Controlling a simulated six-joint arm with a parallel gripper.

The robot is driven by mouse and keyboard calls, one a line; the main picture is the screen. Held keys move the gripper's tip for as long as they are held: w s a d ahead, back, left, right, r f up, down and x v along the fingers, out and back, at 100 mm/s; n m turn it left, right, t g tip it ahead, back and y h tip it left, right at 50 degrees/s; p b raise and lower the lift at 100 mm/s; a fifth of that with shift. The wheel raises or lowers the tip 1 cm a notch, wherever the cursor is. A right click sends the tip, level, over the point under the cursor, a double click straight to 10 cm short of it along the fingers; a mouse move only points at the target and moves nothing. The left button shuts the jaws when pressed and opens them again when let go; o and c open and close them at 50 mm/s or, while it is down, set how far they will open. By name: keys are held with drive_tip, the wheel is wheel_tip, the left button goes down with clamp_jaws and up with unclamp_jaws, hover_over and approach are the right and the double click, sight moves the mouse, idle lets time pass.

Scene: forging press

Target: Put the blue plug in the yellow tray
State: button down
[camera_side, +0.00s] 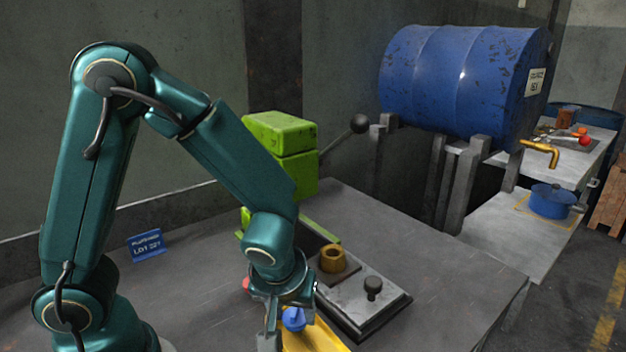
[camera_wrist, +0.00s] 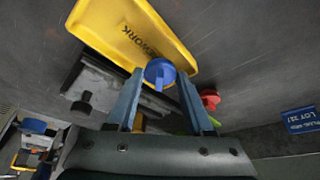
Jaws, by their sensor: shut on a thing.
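The blue plug (camera_wrist: 159,73) is between the fingers of my gripper (camera_wrist: 160,90) in the wrist view. My gripper is shut on it. In the side view the blue plug (camera_side: 294,318) shows at the fingers of my gripper (camera_side: 283,322), low in the picture and in front of the yellow tray. The yellow tray (camera_side: 318,338) is partly hidden by my gripper there. In the wrist view the yellow tray (camera_wrist: 112,22) carries dark lettering, and the plug overlaps its near edge. I cannot tell the height of the plug over the tray.
A grey plate (camera_side: 350,293) with a brass ring (camera_side: 332,259) and a dark knob (camera_side: 373,287) lies beside the tray. A green press (camera_side: 282,140) with a lever stands behind. A red piece (camera_wrist: 209,98) is near my gripper. A blue sign (camera_side: 147,245) stands left.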

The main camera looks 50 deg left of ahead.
drive_tip(key=shift+f, duration=0.3)
drive_tip(key=c, duration=0.6)
unclamp_jaws()
drive_tip(key=v, duration=1.2)
drive_tip(key=shift+s+a+r+m+t+h, duration=0.35)
drive_tip(key=shift+s+a+r+m+h, duration=0.35)
drive_tip(key=shift+m, duration=0.65)
drive_tip(key=shift+s+a+r+m+t+h, duration=0.25)
drive_tip(key=shift+s+a+m+t, duration=0.2)
drive_tip(key=shift+s+m, duration=0.7)
drive_tip(key=shift+s+a+r+m+t+h, duration=0.35)
drive_tip(key=shift+s+a+m+h, duration=0.25)
drive_tip(key=shift+m, duration=1)
